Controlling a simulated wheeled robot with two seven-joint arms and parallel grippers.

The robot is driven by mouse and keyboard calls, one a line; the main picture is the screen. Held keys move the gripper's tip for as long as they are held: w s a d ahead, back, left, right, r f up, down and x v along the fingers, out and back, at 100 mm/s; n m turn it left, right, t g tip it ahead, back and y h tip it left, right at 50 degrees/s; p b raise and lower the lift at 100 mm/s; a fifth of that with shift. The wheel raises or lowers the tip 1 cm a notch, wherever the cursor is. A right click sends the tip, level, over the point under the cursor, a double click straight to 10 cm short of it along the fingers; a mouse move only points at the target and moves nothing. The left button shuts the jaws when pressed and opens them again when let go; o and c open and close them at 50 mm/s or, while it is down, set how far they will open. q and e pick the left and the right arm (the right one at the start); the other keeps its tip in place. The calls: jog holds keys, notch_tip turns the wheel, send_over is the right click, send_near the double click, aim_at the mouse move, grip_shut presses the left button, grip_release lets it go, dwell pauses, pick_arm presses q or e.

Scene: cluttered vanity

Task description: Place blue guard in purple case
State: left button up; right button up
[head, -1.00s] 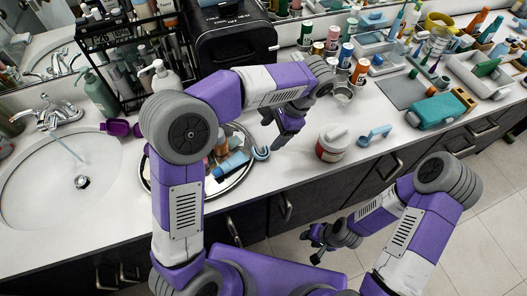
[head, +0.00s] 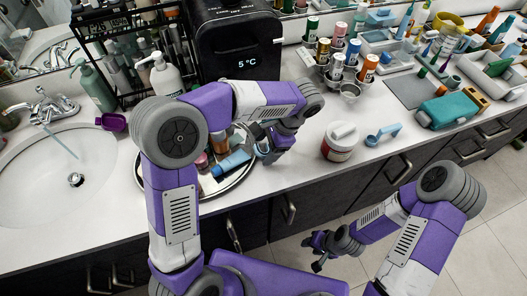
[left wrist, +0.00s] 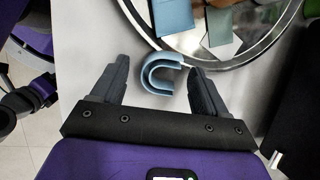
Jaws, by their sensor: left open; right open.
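The blue guard (left wrist: 147,76) is a small U-shaped piece on the white counter beside the round mirrored tray. My left gripper (left wrist: 158,72) is open, with the guard between its fingertips in the left wrist view. The right finger is close to the guard; I cannot tell whether it touches. In the head view my left gripper (head: 270,150) is at the tray's right edge and largely hides the guard. The purple case (head: 112,121) sits on the counter right of the sink, apparently open. My right gripper (head: 318,250) is open and empty in front of the counter.
The round tray (head: 204,192) holds a blue tube and other items. A white jar (head: 340,142) and a blue scoop (head: 383,135) stand to the right. Pump bottles (head: 165,75), a black rack and a black mini fridge (head: 240,45) stand behind.

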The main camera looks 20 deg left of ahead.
pick_arm(q)
jog(key=c, duration=1.2)
notch_tip(320, 180, up, 10)
jog(key=p, duration=0.4)
